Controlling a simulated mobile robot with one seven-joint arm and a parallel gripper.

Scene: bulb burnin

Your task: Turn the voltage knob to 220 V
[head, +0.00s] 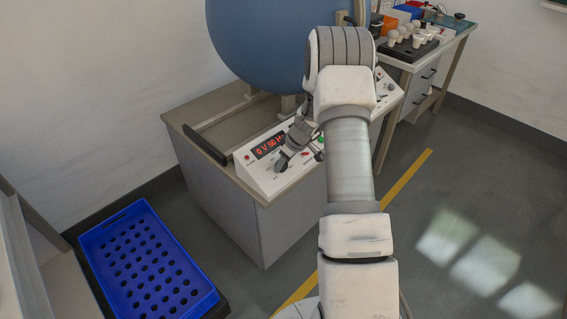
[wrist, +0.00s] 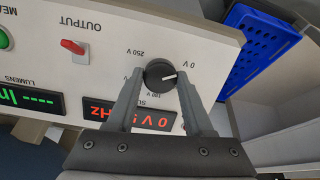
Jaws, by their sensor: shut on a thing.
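The voltage knob (wrist: 160,75) is a round black knob on the sloped white panel (wrist: 185,25). Its white mark points right in the wrist view, near the 0 V label. The 250 V label is at its upper left; a 100 V label is below it, and a left label is partly hidden by a finger. My gripper (wrist: 159,73) is shut on the knob, one finger on each side. In the head view my gripper (head: 287,155) is at the panel's front left. The red display (head: 269,146) reads 0 V, with 50 Hz partly hidden.
A red switch (wrist: 73,47) marked OUTPUT and a green display (wrist: 30,98) sit farther along the panel. A large blue sphere (head: 255,45) stands behind it. A blue crate with holes (head: 150,265) is on the floor at left. A bench with bulbs (head: 408,45) is at back right.

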